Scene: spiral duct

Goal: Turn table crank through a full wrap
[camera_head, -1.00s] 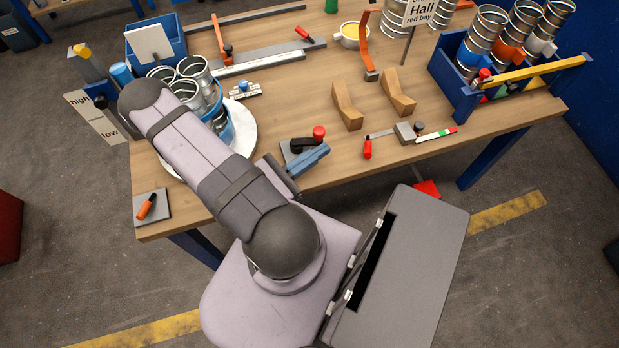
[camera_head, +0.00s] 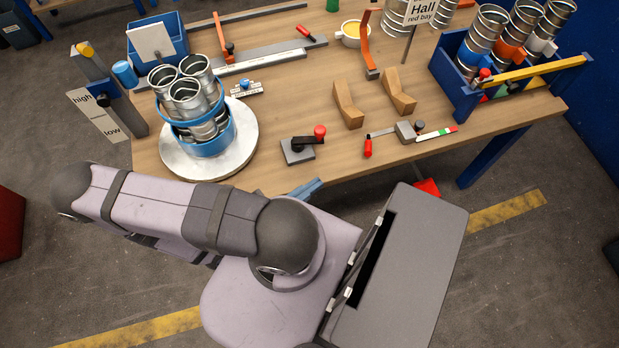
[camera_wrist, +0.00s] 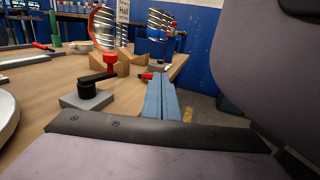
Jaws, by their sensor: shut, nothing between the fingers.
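The table crank (camera_head: 304,143) has a grey base plate, a black hub and arm, and a red knob (camera_head: 319,132) at the right end of its arm. It stands near the front edge of the table; the wrist view shows it (camera_wrist: 87,91) left of my gripper. The round turntable (camera_head: 175,160) is at the left of the table and bears a bundle of silver spiral ducts (camera_head: 188,90) in a blue band. My gripper (camera_head: 308,187) has blue fingers, shut and empty, at the table's front edge, apart from the crank. The fingers also show in the wrist view (camera_wrist: 160,98).
A red-handled tool with a grey block (camera_head: 405,132) lies right of the crank. Wooden V blocks (camera_head: 347,106) stand behind it. A blue crate (camera_head: 440,75) with ducts is at the right. Bare wood lies between the turntable and the crank.

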